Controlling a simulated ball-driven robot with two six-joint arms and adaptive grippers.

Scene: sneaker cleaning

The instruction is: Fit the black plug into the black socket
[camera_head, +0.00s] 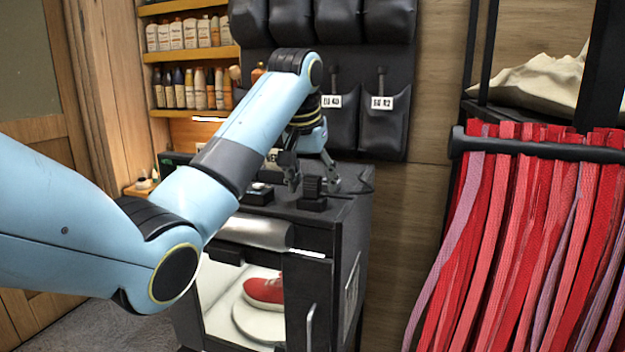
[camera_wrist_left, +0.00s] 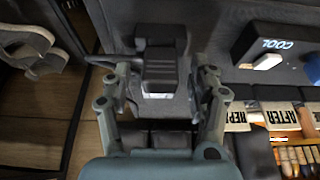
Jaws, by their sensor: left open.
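A ridged black block (camera_head: 313,187), which looks like the black plug, stands on top of the dark cabinet above a low black base (camera_head: 313,204) that may be the socket. I cannot tell whether the two are joined or only close together. My left gripper (camera_head: 312,180) points down at the block with its fingers open on either side. In the left wrist view the ridged block (camera_wrist_left: 160,68) lies between the open fingers (camera_wrist_left: 160,92), with gaps visible on both sides. My right gripper is in neither view.
The dark cabinet (camera_head: 345,225) has a lit opening with a red sneaker (camera_head: 264,290) on a round white stand (camera_head: 258,320). A "COOL" box (camera_wrist_left: 275,42) sits beside the gripper. Black pouches (camera_head: 382,125) hang behind. Red laces (camera_head: 540,230) hang at the right.

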